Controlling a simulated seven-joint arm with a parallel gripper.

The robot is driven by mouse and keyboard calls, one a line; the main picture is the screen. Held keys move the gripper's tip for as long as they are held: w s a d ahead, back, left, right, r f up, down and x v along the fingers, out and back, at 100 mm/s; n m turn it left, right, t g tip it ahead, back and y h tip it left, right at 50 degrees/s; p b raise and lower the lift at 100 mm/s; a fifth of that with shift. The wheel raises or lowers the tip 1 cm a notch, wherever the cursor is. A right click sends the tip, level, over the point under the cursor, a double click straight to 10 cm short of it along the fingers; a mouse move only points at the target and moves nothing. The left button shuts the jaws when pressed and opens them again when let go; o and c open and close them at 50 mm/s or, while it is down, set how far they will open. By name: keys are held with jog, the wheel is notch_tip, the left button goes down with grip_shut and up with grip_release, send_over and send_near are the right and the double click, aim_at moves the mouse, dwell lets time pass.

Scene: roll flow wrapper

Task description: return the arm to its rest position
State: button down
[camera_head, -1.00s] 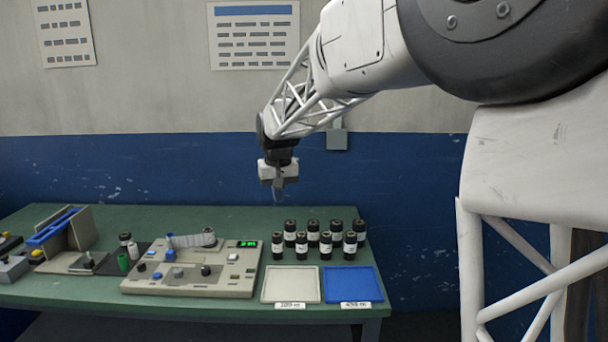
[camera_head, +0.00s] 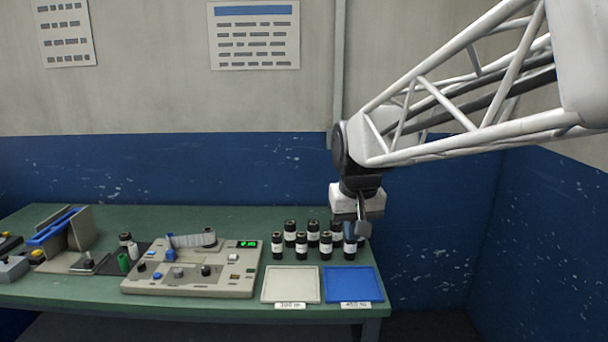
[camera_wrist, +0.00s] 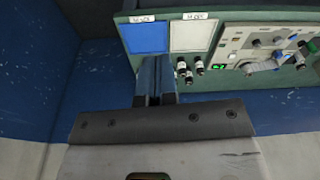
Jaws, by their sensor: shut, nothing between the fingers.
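My gripper (camera_head: 362,231) is shut and empty. In the wrist view the closed fingers (camera_wrist: 155,62) reach toward the blue tray (camera_wrist: 145,38) near the table edge. I cannot tell the exact height above the table.
A white tray (camera_head: 291,285) and a blue tray (camera_head: 352,284) lie at the table's front right. A beige machine (camera_head: 190,280) with a green display stands left of them. A blue-and-grey fixture (camera_head: 62,232) stands farther left. The space right of the table looks free.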

jog(key=s+d+f, duration=0.2)
jog(key=s+d, duration=0.1)
jog(key=s, duration=0.4)
jog(key=s+d+f+m, duration=0.1)
jog(key=s+d+f, duration=0.2)
jog(key=s, duration=0.5)
jog(key=s+d+f, duration=0.3)
jog(key=s, duration=0.5)
jog(key=shift+s+m+t, duration=0.15)
jog(key=shift+m+t, duration=0.15)
jog(key=shift+m, duration=0.1)
dwell(0.6)
